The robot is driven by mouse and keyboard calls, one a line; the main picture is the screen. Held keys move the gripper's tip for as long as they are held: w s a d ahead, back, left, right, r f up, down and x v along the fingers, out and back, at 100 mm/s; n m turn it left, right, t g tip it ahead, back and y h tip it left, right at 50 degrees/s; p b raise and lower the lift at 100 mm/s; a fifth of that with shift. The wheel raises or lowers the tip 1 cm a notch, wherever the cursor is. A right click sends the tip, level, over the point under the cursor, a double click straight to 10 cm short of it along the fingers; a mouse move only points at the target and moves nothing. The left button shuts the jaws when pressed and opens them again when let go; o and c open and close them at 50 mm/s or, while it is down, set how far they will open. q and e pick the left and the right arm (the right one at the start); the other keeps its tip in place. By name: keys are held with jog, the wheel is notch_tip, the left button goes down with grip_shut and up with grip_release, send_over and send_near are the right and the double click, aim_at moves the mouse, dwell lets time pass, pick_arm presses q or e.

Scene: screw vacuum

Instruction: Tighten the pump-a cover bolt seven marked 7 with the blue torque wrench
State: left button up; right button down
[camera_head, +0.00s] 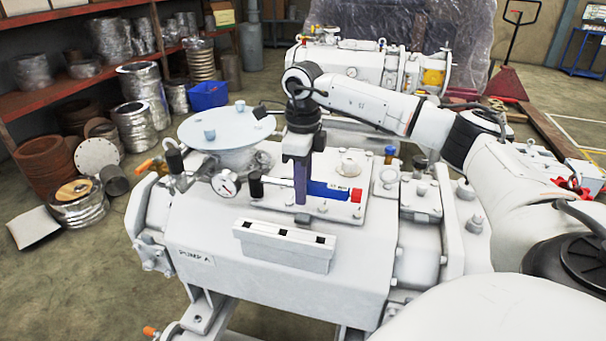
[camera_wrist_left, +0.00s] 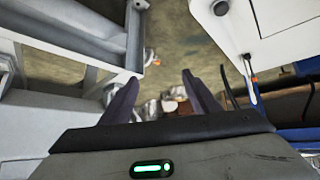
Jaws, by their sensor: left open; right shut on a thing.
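The blue torque wrench (camera_head: 328,189) lies roughly level above the pump-a cover (camera_head: 346,211), with a red end at right and a black end at left. My right gripper (camera_head: 301,196) points down and is shut on the wrench. Pump A (camera_head: 262,280) carries a "PUMP A" label on its front. Several bolts show around the cover, but the 7 mark is not readable, and the gripper and wrench hide part of the cover. I cannot tell whether the wrench touches a bolt. My left gripper (camera_wrist_left: 160,92) is open and empty in the left wrist view, and is not seen in the head view.
A pale holder with dark slots (camera_head: 282,248) sits at the cover's front edge. A pressure gauge (camera_head: 225,184) and a round flange (camera_head: 226,127) stand left of the wrench. A second pump (camera_head: 365,65) is behind. Shelves with metal parts line the left; floor there is partly clear.

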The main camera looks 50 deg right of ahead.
jog(key=shift+f+b, duration=0.35)
jog(key=shift+f, duration=0.25)
dwell(0.6)
jog(key=shift+s+a, duration=0.1)
jog(key=shift+a, duration=0.05)
